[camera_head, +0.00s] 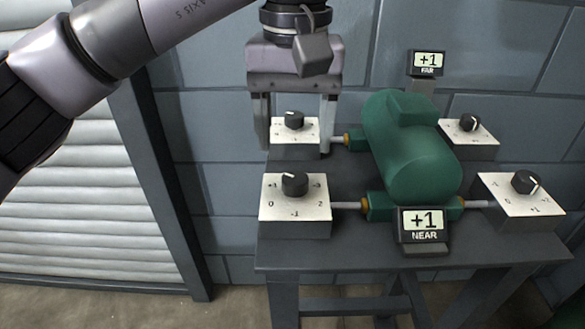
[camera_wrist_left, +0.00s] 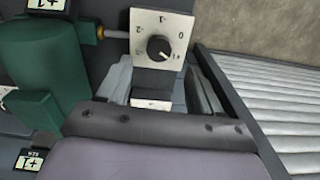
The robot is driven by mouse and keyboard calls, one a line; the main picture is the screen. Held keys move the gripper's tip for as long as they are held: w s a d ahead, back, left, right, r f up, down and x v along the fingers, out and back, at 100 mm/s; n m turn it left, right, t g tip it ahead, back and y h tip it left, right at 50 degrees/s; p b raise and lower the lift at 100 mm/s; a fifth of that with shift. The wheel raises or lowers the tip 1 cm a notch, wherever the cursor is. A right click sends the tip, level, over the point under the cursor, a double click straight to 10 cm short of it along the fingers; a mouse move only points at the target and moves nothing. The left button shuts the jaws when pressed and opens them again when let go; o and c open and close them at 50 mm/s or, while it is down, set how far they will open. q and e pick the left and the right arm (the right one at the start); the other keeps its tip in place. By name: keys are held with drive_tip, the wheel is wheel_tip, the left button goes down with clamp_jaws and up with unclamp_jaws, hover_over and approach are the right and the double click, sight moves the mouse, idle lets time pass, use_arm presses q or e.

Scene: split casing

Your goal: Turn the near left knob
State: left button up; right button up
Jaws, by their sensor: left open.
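The near left knob (camera_head: 295,184) is a black dial with a white pointer on a white numbered plate. It also shows in the left wrist view (camera_wrist_left: 159,48), where its pointer aims at or close to the 1 mark. The NEAR display (camera_head: 424,224) reads +1. My left gripper (camera_head: 295,148) is open and points down, its fingers on either side of the far left knob's box (camera_head: 294,149) in the head view. It is behind the near left knob and apart from it. The far left knob (camera_head: 294,119) shows between the fingers. My right gripper is not in view.
The green casing (camera_head: 410,150) stands right of the knob boxes, joined by thin rods. The FAR display (camera_head: 428,63) reads +1. Two more knobs, far right (camera_head: 469,123) and near right (camera_head: 525,182), sit beyond it. A ribbed shutter (camera_head: 85,190) is left of the dark table (camera_head: 350,253).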

sight(295, 178)
use_arm(q)
wheel_tip(295, 178, down, 5)
drive_tip(key=shift+f+b, duration=0.2)
drive_tip(key=shift+b, duration=0.25)
drive_tip(key=shift+f, duration=0.55)
drive_tip(key=c, duration=1.1)
